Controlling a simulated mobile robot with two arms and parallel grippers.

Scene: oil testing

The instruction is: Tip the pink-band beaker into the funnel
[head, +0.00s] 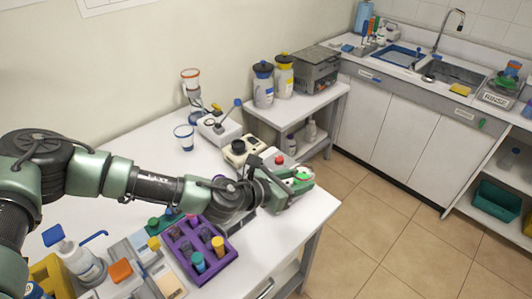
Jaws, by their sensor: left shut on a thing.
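My left gripper (294,187) reaches over the right end of the white table. I cannot tell for sure that this is the pink-band beaker. A clear vessel with an orange rim (190,79), funnel-like, sits up on a stand at the back of the table, well to the left of the gripper. A blue-band beaker (184,136) stands in front of it. My right gripper is out of view.
A purple rack (223,262) with capped vials, a wash bottle (80,262) and trays crowd the near table (140,130). Small white instruments (219,128) stand behind my arm. A side shelf holds two bottles (263,86) and a grey box (316,68). The table's front right corner is clear.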

